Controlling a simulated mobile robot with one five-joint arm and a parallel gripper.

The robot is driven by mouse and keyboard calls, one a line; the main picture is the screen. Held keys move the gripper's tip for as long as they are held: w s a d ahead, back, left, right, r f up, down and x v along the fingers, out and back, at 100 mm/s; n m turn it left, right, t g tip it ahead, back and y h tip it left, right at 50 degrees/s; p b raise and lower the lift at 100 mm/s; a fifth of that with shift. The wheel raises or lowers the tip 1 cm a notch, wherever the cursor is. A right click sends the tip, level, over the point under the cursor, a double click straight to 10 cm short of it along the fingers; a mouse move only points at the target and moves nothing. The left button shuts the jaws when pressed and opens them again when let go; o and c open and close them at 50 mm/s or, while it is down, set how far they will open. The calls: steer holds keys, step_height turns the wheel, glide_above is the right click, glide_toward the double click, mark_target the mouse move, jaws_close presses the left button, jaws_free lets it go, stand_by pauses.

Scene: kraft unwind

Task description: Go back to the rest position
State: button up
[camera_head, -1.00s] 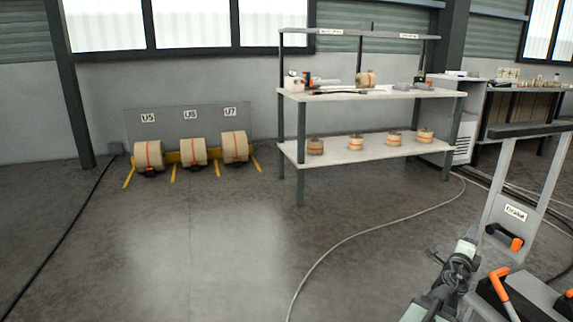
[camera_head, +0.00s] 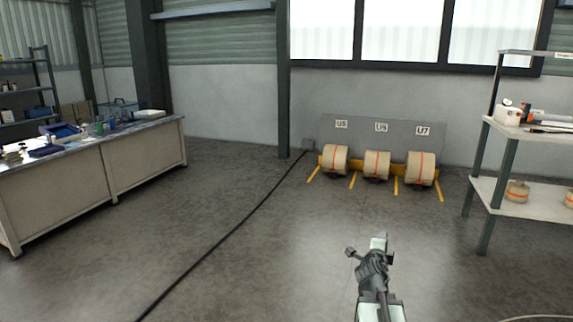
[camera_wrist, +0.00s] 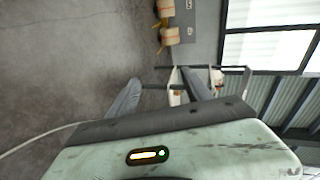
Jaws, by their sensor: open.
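My gripper (camera_wrist: 162,92) shows in the wrist view, its two grey fingers spread apart with nothing between them. It is open and empty. In the head view my arm (camera_head: 372,275) is folded at the bottom, right of the middle, above bare floor. It touches nothing that I can see. The fingertips are hard to make out there.
Paper rolls (camera_head: 377,165) sit on a low rack with yellow feet, marked U5 to U7. A shelf unit (camera_head: 480,185) stands at right, a long workbench (camera_head: 95,180) at left. A black cable (camera_head: 215,248) crosses the open floor.

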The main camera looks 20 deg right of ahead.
steer(key=w+a+f+n+g+y+p, duration=0.1)
steer(key=a+f+n+g+y, duration=0.25)
steer(key=a, duration=1.05)
steer(key=w+a+f+n+y+p, duration=0.1)
steer(key=a+f+n+y, duration=0.35)
steer(key=a, duration=1.05)
steer(key=s+a+f+n+g+y, duration=0.1)
steer(key=s+a+f+n+g, duration=0.3)
steer(key=s+n, duration=0.35)
steer(key=s+a+f+n+g+y, duration=0.1)
steer(key=s+a+f+n+g, duration=0.2)
steer(key=s+a+n, duration=0.35)
step_height(320, 180, up, 38)
steer(key=d+n+p, duration=0.1)
steer(key=n+p, duration=0.2)
steer(key=p, duration=3.5)
steer(key=shift+d+r, duration=0.2)
steer(key=shift+d, duration=0.1)
